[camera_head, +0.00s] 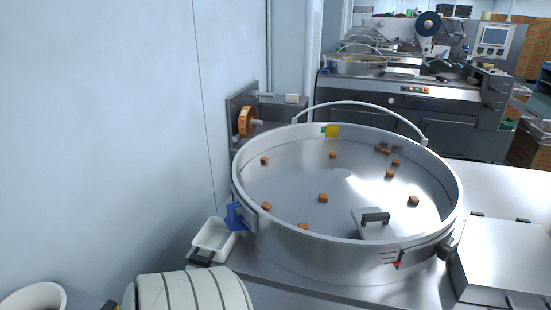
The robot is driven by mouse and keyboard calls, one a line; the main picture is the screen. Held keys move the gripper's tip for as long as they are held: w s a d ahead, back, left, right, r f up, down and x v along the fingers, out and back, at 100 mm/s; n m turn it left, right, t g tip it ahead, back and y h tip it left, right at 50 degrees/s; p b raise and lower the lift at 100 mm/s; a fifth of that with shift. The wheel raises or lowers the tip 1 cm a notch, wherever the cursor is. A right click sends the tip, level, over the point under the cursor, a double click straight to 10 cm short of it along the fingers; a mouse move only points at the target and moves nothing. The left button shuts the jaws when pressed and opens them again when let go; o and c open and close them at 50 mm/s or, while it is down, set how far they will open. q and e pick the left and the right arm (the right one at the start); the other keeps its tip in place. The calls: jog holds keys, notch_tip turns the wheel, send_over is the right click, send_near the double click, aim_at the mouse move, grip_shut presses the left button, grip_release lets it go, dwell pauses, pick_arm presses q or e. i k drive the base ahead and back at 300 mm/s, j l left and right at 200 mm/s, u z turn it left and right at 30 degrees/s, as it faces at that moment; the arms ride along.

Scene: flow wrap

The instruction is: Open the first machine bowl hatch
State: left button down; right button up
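A large round metal machine bowl (300,251) stands in the middle of the camera_head view. Several small brown blocks lie scattered on its floor. A square metal hatch (366,228) with a dark handle (375,218) sits inside the bowl near its front rim. From this view I cannot tell for sure whether the hatch is shut flat or raised. Neither of my grippers is in view.
A white tray (216,236) stands left of the bowl, beside a blue bracket (235,216) on its wall. A metal box (505,255) is at the right. A white wall closes off the left. Another wrapping machine (420,100) stands behind.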

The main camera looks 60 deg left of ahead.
aim_at(246, 215)
jog(key=u, duration=2.35)
